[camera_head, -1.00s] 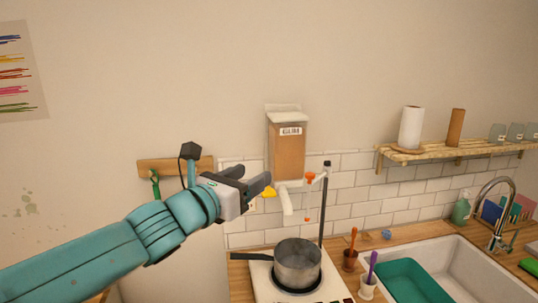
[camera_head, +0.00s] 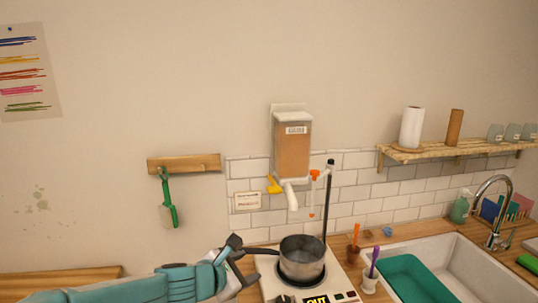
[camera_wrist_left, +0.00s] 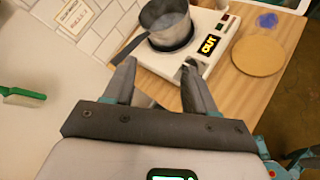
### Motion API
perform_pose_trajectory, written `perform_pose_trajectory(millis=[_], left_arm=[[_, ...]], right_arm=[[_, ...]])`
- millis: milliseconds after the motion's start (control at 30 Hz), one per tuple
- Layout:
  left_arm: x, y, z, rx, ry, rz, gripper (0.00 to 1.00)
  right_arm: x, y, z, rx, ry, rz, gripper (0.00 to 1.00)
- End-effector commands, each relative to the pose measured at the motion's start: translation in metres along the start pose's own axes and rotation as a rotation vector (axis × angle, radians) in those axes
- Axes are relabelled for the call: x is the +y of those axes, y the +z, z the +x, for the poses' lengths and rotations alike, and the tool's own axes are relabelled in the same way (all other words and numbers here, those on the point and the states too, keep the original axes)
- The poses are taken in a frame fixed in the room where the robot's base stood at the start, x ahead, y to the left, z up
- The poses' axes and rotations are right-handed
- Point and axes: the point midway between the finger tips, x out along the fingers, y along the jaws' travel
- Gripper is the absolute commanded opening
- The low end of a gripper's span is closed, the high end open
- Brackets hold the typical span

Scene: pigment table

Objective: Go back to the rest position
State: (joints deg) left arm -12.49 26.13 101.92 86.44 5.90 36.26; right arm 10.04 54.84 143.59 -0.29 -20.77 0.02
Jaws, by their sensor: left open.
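My left gripper (camera_head: 240,258) is low in the head view, just left of the pot's handle. In the left wrist view its two dark fingers (camera_wrist_left: 158,78) are spread apart with nothing between them. The grey pot (camera_head: 302,258) stands on the white hot plate (camera_head: 345,284), its handle pointing left toward my gripper. In the left wrist view the pot (camera_wrist_left: 167,25) and the hot plate (camera_wrist_left: 217,55) lie beyond the fingertips. The hot plate's display reads "OUT". My right gripper is in neither view.
A gum dispenser (camera_head: 293,150) hangs on the wall above the pot. A green-handled brush (camera_head: 168,200) hangs from a wooden rack (camera_head: 184,163) at left. Cups with tools (camera_head: 369,284) and a sink (camera_head: 455,262) are at right. A round wooden board (camera_wrist_left: 258,55) lies beside the hot plate.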

Motion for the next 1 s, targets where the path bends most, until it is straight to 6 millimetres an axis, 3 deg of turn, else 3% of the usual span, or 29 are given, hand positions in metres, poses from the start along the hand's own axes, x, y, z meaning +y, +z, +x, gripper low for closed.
perform_pose_trajectory(millis=[33,167,300,400,500,600,800,833,1000], left_arm=[[-0.018,-0.034,0.010,0.070,-0.042,0.073,0.56],[-0.073,-0.127,0.020,0.239,-0.194,0.352,0.56],[-0.142,-0.223,0.009,0.342,-0.424,0.700,0.56],[-0.192,-0.277,-0.009,0.326,-0.598,0.952,0.56],[-0.239,-0.313,-0.030,0.247,-0.748,1.165,0.56],[-0.281,-0.334,-0.051,0.123,-0.861,1.340,0.56],[-0.358,-0.347,-0.094,-0.203,-0.973,1.596,0.56],[-0.361,-0.362,-0.080,-0.184,-0.964,1.596,0.56],[-0.378,-0.394,-0.058,-0.177,-0.962,1.594,0.56]], right_arm=[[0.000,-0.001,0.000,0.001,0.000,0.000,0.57],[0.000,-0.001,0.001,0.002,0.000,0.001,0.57],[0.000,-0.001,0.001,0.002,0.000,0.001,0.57],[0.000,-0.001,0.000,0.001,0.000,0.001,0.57],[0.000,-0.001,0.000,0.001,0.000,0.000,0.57],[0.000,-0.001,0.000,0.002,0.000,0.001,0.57],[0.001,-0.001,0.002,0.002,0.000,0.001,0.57],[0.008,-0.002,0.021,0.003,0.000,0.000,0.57],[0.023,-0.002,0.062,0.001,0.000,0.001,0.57]])
